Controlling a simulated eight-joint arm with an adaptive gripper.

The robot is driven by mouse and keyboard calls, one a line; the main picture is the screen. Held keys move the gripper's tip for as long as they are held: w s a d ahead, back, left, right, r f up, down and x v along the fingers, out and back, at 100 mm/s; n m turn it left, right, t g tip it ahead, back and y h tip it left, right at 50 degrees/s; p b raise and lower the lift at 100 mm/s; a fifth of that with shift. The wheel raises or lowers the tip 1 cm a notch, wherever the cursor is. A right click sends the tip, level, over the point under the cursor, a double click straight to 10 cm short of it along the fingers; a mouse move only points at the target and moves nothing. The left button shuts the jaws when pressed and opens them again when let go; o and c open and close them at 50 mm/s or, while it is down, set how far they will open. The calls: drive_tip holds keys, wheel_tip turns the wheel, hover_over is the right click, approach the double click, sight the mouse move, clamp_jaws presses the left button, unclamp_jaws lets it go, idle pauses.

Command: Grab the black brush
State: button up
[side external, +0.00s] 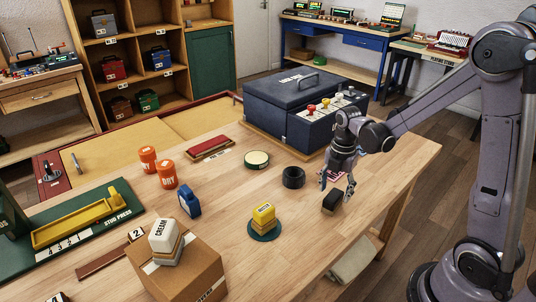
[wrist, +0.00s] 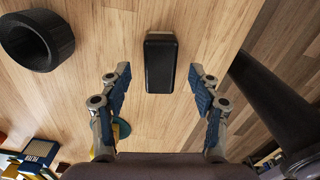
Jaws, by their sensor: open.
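The black brush (side external: 332,202) is a small dark block lying on the wooden table near its right edge. In the wrist view the black brush (wrist: 160,64) shows from above as a dark rounded rectangle with a paler strip at its top end. My gripper (side external: 337,187) is open and empty, just above and beside the brush in the side view. In the wrist view my gripper (wrist: 159,80) has its blue-padded fingers spread to either side of the brush's lower end, apart from it. The height gap to the brush is hard to tell.
A black ring (side external: 293,177) stands left of the brush; it also shows in the wrist view (wrist: 37,41). A yellow block on a green disc (side external: 264,230) is further left. A large dark case (side external: 290,105) stands behind. The table's right edge (side external: 402,205) is close.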

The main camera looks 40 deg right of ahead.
sight(334, 195)
drive_tip(key=shift+a+f, duration=0.1)
drive_tip(key=shift+f, duration=1.8)
drive_tip(key=c, duration=1.3)
